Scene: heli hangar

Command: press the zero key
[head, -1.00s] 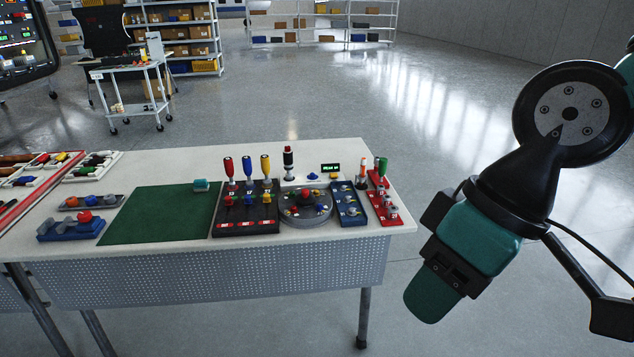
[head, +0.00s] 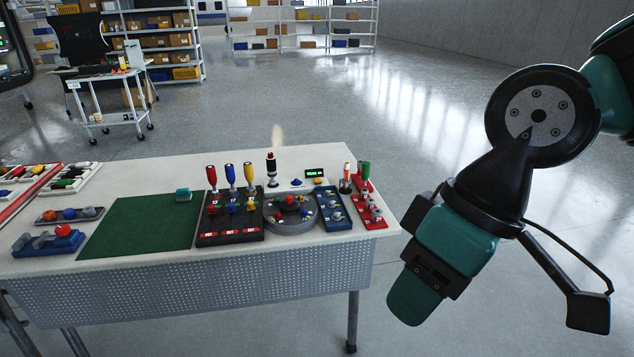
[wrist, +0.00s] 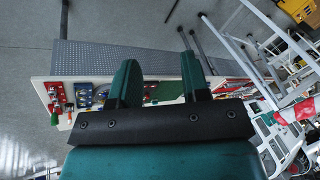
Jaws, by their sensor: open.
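No key marked zero can be made out. A small display with green lettering (head: 316,173) stands at the back right of the white bench (head: 130,180). A yellow button (head: 318,181) and a blue button (head: 297,182) sit by it, too small to read. My gripper (head: 412,300) hangs in the air right of the bench, apart from everything. In the wrist view, the two green fingers of my gripper (wrist: 160,72) are spread and empty, with the bench beyond them.
A black lever panel (head: 230,222), a round grey dial unit (head: 290,218), a blue switch panel (head: 333,210) and a red panel (head: 368,212) fill the bench's right end. A green mat (head: 140,227) lies left of them. Floor right of the bench is clear.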

